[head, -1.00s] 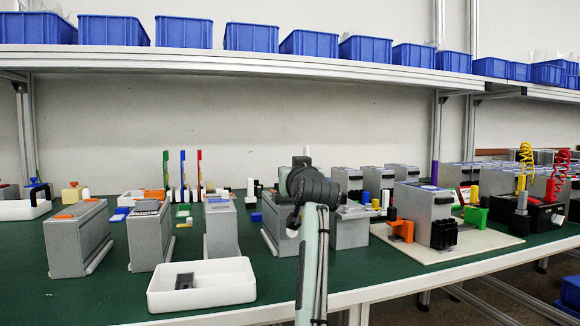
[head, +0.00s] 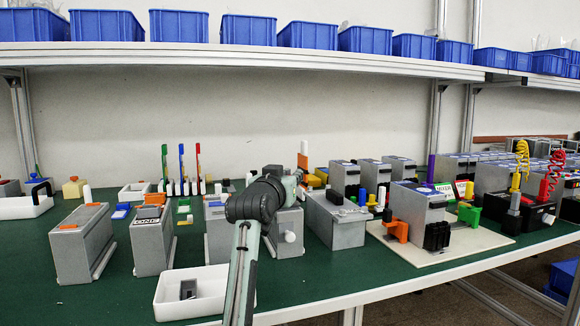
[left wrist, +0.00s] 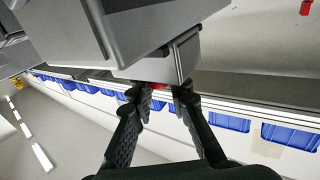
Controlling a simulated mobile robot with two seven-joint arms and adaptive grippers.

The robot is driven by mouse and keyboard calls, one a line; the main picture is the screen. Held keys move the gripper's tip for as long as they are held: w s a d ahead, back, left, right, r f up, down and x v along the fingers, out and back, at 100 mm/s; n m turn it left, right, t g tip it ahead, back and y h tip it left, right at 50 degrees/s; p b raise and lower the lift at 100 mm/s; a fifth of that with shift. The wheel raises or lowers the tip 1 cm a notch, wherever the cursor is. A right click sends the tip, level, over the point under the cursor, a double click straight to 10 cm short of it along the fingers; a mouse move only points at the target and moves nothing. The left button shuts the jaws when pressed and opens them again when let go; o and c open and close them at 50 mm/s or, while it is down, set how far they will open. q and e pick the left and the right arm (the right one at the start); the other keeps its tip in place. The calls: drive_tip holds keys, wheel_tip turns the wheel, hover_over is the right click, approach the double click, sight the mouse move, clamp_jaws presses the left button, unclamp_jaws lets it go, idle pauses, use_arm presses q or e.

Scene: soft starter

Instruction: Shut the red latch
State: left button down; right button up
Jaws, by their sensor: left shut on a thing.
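My left arm comes up from the bottom in the head view, and its wrist (head: 262,198) hides most of the gripper there. In the left wrist view my left gripper (left wrist: 163,94) has its two dark fingers against the edge of a grey housing. A small red part (left wrist: 158,86), which looks like the red latch, shows between the fingertips, and the fingers are shut on it. Its exact shape and angle are hidden. In the head view I cannot make out the red latch behind my wrist. My right gripper is not in view.
Grey boxes (head: 83,246) stand along the green table. A white tray (head: 172,305) lies near the front edge beside my arm. At right, a board (head: 482,244) carries a unit with orange (head: 397,230) and green (head: 468,215) parts. Blue bins (head: 249,30) fill the shelf above.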

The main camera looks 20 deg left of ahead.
use_arm(q)
drive_tip(key=shift+s+m+h+p, duration=0.2)
drive_tip(key=shift+m+h+p, duration=0.35)
drive_tip(key=shift+m+h, duration=1)
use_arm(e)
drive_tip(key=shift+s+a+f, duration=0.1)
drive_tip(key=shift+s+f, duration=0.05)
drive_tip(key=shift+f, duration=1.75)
use_arm(q)
drive_tip(key=shift+n+h, duration=0.25)
drive_tip(key=shift+h, duration=0.3)
drive_tip(key=shift+d, duration=0.1)
drive_tip(key=c, duration=1.5)
unclamp_jaws()
drive_tip(key=shift+o, duration=0.2)
drive_tip(key=shift+s, duration=0.2)
drive_tip(key=v, duration=1.1)
drive_tip(key=shift+s+r, duration=0.2)
drive_tip(key=shift+s, duration=0.1)
